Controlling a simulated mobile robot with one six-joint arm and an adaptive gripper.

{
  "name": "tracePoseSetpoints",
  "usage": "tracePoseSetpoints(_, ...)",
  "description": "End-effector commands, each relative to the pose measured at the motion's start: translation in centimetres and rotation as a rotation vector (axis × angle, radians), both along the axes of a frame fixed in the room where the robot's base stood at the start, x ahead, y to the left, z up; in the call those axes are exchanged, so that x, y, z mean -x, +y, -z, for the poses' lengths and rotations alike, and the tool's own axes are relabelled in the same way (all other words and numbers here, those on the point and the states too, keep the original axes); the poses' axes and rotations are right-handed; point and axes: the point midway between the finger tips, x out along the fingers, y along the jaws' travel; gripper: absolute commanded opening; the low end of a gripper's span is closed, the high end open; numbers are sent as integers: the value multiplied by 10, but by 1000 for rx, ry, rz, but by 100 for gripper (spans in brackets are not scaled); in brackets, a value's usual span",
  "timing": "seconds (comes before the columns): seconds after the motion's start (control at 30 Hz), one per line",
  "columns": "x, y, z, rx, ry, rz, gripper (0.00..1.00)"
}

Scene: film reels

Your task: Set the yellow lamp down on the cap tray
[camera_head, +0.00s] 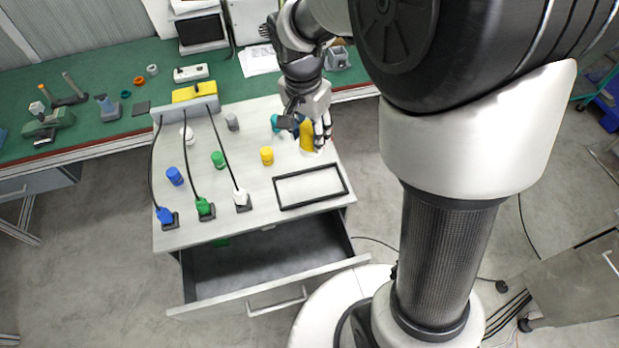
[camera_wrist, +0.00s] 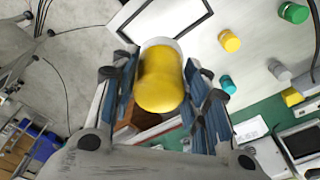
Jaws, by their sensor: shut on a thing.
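The yellow lamp (camera_wrist: 160,82) is between the fingers of my gripper (camera_wrist: 160,100) in the wrist view, with a pale base at its far end. My gripper is shut on it. In the head view the lamp (camera_head: 307,138) is partly hidden by my gripper (camera_head: 312,132), over the back right part of the white worktop. The cap tray (camera_head: 315,201) is a black-rimmed rectangle with a pale, empty inside, in front of the lamp. The tray (camera_wrist: 160,14) also shows beyond the lamp in the wrist view. I cannot tell whether the lamp touches the worktop.
A yellow cap (camera_head: 266,156) stands left of the tray. Green (camera_head: 218,160), blue (camera_head: 174,177) and grey (camera_head: 232,122) caps stand farther left. Cabled plugs (camera_head: 205,210) line the front left. An open drawer (camera_head: 265,262) juts out below. A green bench (camera_head: 235,85) runs behind.

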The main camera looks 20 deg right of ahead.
Motion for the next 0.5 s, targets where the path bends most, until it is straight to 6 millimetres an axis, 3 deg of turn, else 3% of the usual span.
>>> tracePoseSetpoints(0.03,1,0,19,0,6,0,16)
tracePoseSetpoints(0.3,1,0,92,0,5,-2,16)
tracePoseSetpoints(0.5,0,0,123,0,2,-4,16)
